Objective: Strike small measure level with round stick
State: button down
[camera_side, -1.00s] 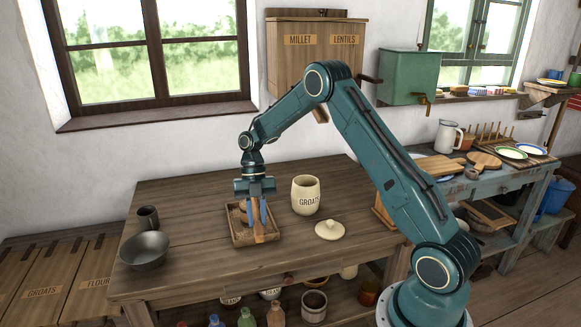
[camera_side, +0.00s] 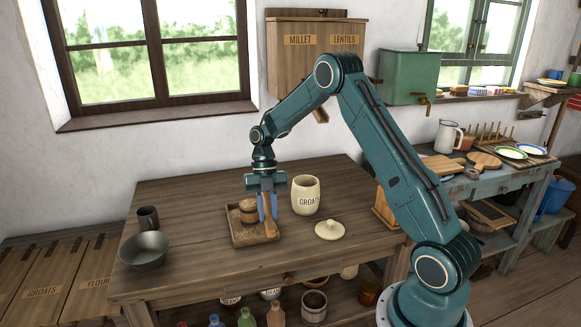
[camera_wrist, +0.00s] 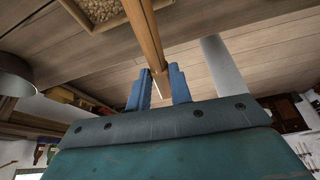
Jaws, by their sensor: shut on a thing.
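My gripper (camera_side: 267,203) is shut on a round wooden stick (camera_side: 268,226), above the right side of a shallow wooden tray (camera_side: 238,240). In the wrist view the stick (camera_wrist: 146,38) runs up from between the blue fingers (camera_wrist: 160,92). The small brown wooden measure (camera_side: 248,211) stands in the tray, just left of the gripper and stick. A gap between stick and measure cannot be judged. The level of the measure's contents is too small to tell. A wooden-edged area of grain (camera_wrist: 98,10) shows at the wrist view's top.
A cream groats jar (camera_side: 306,196) stands close right of the gripper, with its lid (camera_side: 329,230) in front. A metal bowl (camera_side: 145,250) and a dark cup (camera_side: 148,217) stand at the table's left. The table between cup and tray is clear.

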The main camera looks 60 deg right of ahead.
jog(key=shift+s+d+r, duration=0.1)
jog(key=shift+s+r, duration=0.05)
jog(key=shift+r, duration=1.5)
jog(key=shift+r, duration=0.1)
